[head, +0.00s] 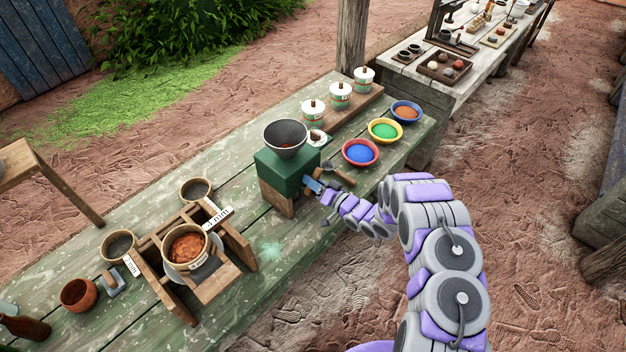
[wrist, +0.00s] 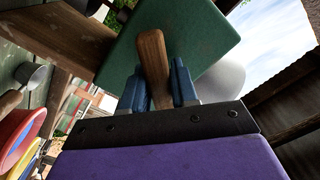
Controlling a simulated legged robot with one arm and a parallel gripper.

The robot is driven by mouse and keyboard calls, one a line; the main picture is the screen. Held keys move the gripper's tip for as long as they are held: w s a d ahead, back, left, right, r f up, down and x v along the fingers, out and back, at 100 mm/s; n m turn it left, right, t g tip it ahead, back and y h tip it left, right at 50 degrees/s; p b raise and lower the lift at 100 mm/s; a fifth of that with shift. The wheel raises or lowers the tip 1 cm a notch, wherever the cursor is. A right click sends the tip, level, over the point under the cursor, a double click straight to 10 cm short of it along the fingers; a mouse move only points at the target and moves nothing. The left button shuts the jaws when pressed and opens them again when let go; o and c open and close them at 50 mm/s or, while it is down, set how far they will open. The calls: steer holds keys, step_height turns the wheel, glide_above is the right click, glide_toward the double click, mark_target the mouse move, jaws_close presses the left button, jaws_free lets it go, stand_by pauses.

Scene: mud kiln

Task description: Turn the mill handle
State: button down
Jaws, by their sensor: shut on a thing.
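The mill (head: 283,172) stands on the green worn table, a green box on wooden legs with a dark grey funnel (head: 286,138) on top. In the wrist view, the mill's green body (wrist: 190,40) fills the upper middle. Its wooden handle (wrist: 152,62) stands between my two blue fingers. My gripper (wrist: 165,85) is shut on the handle, with a finger on either side. In the head view my gripper (head: 313,186) is at the mill's right side, and the handle is mostly hidden there. What lies under the funnel is hidden.
Bowls of blue (head: 360,152), green (head: 385,131) and orange powder (head: 406,112) stand right of the mill. Lidded jars (head: 340,95) stand behind. A wooden stand (head: 190,255) with a bowl of red-brown powder is at left. A small scoop (head: 338,172) lies close to my gripper.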

steer(key=shift+d+m+p, duration=0.1)
steer(key=shift+m+p, duration=0.3)
steer(key=shift+m, duration=1.3)
steer(key=shift+w, duration=0.1)
steer(key=shift+r, duration=0.1)
steer(key=c, duration=1.3)
jaws_free()
steer(key=o, duration=0.3)
steer(key=shift+w, duration=0.15)
steer(key=shift+o, duration=0.2)
steer(key=b+v, duration=0.1)
steer(key=v, duration=1.6)
steer(key=shift+s+d, duration=0.2)
steer(key=shift+s, duration=0.05)
